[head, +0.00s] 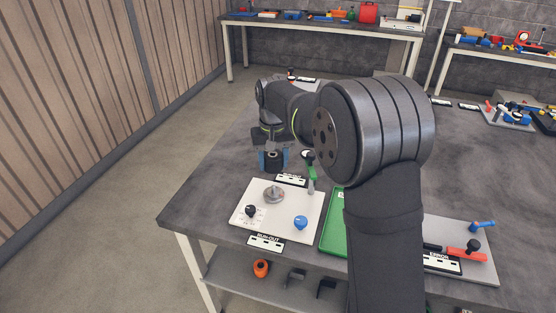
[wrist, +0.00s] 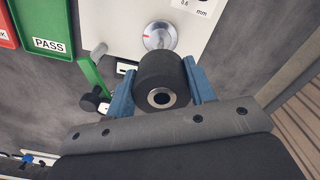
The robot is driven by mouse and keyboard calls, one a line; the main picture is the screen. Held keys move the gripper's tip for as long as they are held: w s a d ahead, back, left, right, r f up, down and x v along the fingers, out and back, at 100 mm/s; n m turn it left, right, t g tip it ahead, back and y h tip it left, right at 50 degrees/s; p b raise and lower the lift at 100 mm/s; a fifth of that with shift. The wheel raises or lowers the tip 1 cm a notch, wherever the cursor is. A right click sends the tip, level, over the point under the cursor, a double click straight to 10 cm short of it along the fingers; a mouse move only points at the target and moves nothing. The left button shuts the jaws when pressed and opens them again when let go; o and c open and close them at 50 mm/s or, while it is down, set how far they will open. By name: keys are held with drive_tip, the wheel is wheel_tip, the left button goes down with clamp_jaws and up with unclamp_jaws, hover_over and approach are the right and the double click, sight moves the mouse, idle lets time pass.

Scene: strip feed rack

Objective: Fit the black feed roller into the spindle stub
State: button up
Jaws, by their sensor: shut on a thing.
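My gripper (head: 273,157) is shut on the black feed roller (wrist: 162,78), with a blue finger on either side of it. The roller is a short black cylinder with a metal-lined bore facing the wrist camera. In the head view the roller (head: 273,160) hangs above the bench, behind the white plate (head: 285,234). A round silver piece, apparently the spindle stub (head: 274,194), stands on that plate. In the wrist view the silver piece (wrist: 160,36) shows just beyond the roller, which partly covers it. The roller and the silver piece look apart.
A green-handled lever (head: 312,174) stands at the plate's back right corner. A black knob (head: 250,210) and a blue knob (head: 300,222) are on the plate. A green tray (head: 331,236) lies to the right. A red-handled tool (head: 465,253) is farther right.

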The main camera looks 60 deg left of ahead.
hover_over(274, 194)
drive_tip(key=shift+f, duration=2.85)
drive_tip(key=shift+f, duration=2.1)
drive_tip(key=o, duration=1.1)
wheel_tip(274, 194, up, 17)
drive_tip(key=shift+r, duration=0.2)
